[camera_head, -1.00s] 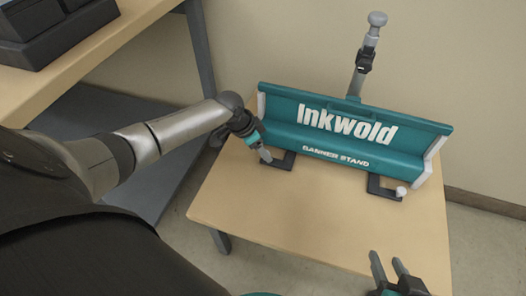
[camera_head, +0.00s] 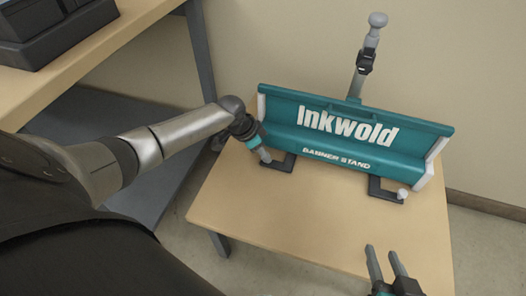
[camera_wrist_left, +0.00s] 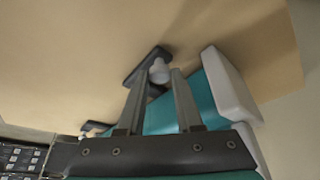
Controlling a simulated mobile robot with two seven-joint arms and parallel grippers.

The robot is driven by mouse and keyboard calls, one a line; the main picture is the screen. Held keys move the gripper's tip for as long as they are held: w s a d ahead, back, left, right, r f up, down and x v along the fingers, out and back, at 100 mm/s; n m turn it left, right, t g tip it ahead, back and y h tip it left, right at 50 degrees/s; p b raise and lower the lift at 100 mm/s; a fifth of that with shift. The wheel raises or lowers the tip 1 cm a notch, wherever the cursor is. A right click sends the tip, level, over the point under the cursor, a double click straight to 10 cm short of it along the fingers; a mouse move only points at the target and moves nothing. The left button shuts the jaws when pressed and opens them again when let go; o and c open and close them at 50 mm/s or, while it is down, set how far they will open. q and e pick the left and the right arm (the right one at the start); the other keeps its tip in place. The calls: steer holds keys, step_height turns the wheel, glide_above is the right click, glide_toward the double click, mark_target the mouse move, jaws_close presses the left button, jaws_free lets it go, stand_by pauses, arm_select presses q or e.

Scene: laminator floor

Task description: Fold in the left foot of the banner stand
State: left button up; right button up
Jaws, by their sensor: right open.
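The teal banner stand (camera_head: 335,138) lies across the table with its lettering facing me. Its left foot (camera_head: 283,164), a dark bracket, sticks out in front of the base, and its right foot (camera_head: 382,190) sticks out too, with a white knob (camera_head: 402,194). My left gripper (camera_head: 265,156) is at the left foot and hides its knob in the head view. In the left wrist view, the left foot (camera_wrist_left: 138,66) and its white knob (camera_wrist_left: 159,71) show at the tips of my left gripper (camera_wrist_left: 160,75). The fingers are apart, with the knob between or just beyond them. My right gripper (camera_head: 384,254) is open and empty near the front right.
The wooden table (camera_head: 270,215) is bare in front of the stand. A grey pole (camera_head: 361,70) rises behind the stand near the wall. A second table (camera_head: 90,65) with dark equipment (camera_head: 60,25) stands at the upper left.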

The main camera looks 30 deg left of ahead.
arm_select(q)
jaws_close()
stand_by(0.9)
